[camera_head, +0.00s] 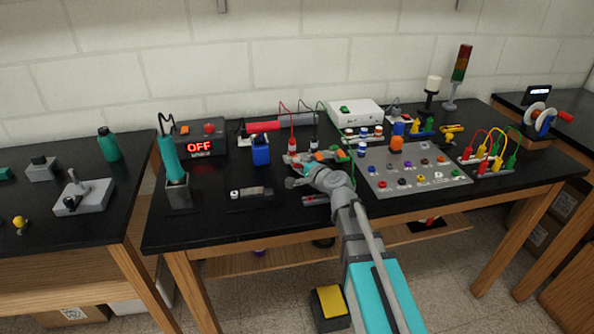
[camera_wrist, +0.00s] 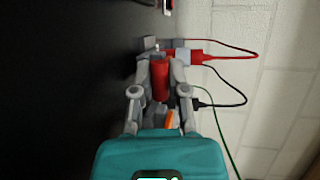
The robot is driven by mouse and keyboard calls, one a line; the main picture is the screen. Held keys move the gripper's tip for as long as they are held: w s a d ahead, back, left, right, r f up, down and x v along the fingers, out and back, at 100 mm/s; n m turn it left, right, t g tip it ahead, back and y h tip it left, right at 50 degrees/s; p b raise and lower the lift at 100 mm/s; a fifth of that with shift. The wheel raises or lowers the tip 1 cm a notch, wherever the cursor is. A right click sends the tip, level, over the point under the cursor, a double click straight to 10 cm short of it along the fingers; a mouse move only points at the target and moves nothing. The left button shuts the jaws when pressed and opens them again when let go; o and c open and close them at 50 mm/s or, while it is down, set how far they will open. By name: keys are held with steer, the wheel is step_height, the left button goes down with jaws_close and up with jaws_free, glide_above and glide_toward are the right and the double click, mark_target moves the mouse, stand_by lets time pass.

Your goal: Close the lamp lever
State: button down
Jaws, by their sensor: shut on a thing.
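In the wrist view a red lever handle (camera_wrist: 160,79) stands between the two fingers of my gripper (camera_wrist: 160,91), which is shut on it. I take this to be the lamp lever. A red plug (camera_wrist: 189,56) and a black plug (camera_wrist: 204,103) sit beside it. In the head view my gripper (camera_head: 299,178) is low over the middle of the black bench, in front of the red plug (camera_head: 292,147) and the black plug (camera_head: 314,145). The lever itself is hidden there by my gripper, and its exact angle cannot be told.
A grey panel with coloured sockets (camera_head: 412,178) lies right of my arm. A blue container (camera_head: 261,150) and a power supply reading OFF (camera_head: 201,139) stand to the left. A white box (camera_head: 355,113) is behind. Red and green wires rise near the plugs.

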stand_by(0.4)
steer(key=c, duration=0.6)
jaws_free()
steer(key=shift+f, duration=0.1)
steer(key=shift+c, duration=0.2)
